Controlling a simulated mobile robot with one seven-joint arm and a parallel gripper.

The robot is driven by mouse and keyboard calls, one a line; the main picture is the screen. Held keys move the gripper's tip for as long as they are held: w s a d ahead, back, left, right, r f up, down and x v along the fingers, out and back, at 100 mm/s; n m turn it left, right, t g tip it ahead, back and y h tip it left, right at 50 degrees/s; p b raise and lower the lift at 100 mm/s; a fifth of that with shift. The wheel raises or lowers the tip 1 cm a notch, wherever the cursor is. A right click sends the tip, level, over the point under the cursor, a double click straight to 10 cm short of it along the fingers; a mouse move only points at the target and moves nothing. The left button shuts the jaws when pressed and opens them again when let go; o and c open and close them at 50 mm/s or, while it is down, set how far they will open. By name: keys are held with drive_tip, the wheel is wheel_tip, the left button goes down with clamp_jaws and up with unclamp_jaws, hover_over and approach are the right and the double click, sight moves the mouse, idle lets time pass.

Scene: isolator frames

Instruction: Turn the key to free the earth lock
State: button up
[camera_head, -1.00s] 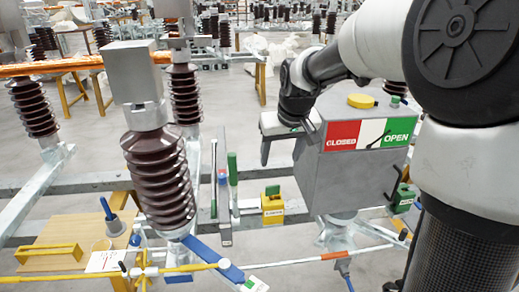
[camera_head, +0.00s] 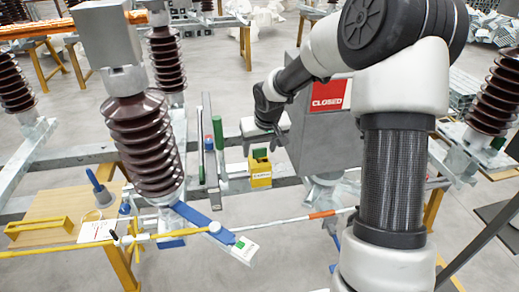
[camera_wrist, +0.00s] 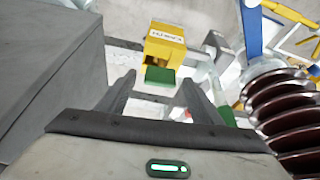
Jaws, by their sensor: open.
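A small yellow box (camera_head: 261,176) with a white label, which looks like the earth lock, sits low on the grey frame beam in the head view. A green piece (camera_head: 260,153) stands at its top; I cannot tell whether it is the key. In the wrist view the yellow box (camera_wrist: 165,38) is ahead, its label upside down, and the green piece (camera_wrist: 160,75) shows between the fingertips. My gripper (camera_wrist: 158,88) is open, with nothing held between its fingers. In the head view my gripper (camera_head: 276,138) is above and just right of the box, beside the grey cabinet.
The grey cabinet (camera_head: 318,140) with a red CLOSED sign (camera_head: 328,95) stands right of the box, partly behind my arm; it fills the left of the wrist view. A brown ribbed insulator (camera_head: 145,145) stands to the left.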

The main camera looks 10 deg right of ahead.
drive_tip(key=shift+w+f, duration=0.15)
drive_tip(key=shift+f, duration=0.2)
drive_tip(key=shift+c, duration=0.2)
drive_tip(key=c, duration=1.1)
drive_tip(key=shift+r+p, duration=0.35)
drive_tip(key=shift+p, duration=0.55)
drive_tip(key=shift+r+n+y+p, duration=0.25)
drive_tip(key=shift+n+p, duration=0.45)
drive_tip(key=shift+p, duration=0.35)
drive_tip(key=shift+d+f+n+y, duration=0.1)
drive_tip(key=shift+f+n+y, duration=0.25)
drive_tip(key=shift+f+n, duration=0.4)
drive_tip(key=shift+n, duration=0.35)
drive_tip(key=shift+n+y, duration=0.3)
drive_tip(key=shift+n, duration=0.1)
drive_tip(key=o, duration=0.7)
drive_tip(key=shift+c, duration=0.2)
